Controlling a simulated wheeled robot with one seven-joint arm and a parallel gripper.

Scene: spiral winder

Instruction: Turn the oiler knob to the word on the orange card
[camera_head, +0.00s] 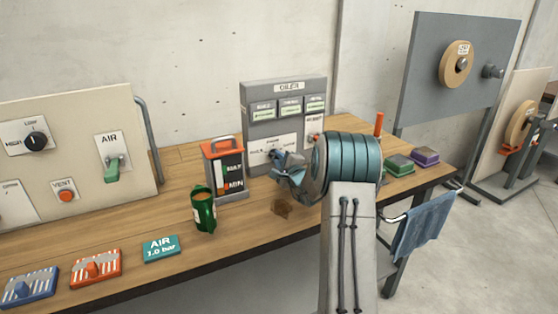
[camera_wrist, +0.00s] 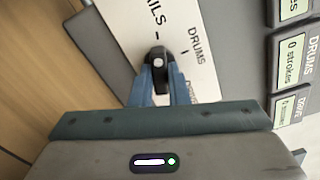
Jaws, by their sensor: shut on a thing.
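The grey oiler (camera_head: 285,101) stands at the back of the bench, with a white dial plate (camera_head: 282,143). In the wrist view, my gripper (camera_wrist: 159,84) is shut on the black oiler knob (camera_wrist: 158,60), with a blue finger on each side. A small white mark shows on the knob. The plate (camera_wrist: 205,70) reads "...ILS" and "DRUMS", with another word partly hidden by my gripper. I cannot tell which word the knob points at. An orange striped piece (camera_head: 96,267) lies at the bench's front left; I can read no word on it.
A red-topped box (camera_head: 223,152) and a green can (camera_head: 204,212) stand left of my gripper. A brown spot (camera_head: 282,208) is on the bench. A teal card (camera_head: 161,248) reads "AIR 1.0 bar". A panel (camera_head: 75,150) with an AIR lever stands left; green and purple blocks (camera_head: 425,157) lie right.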

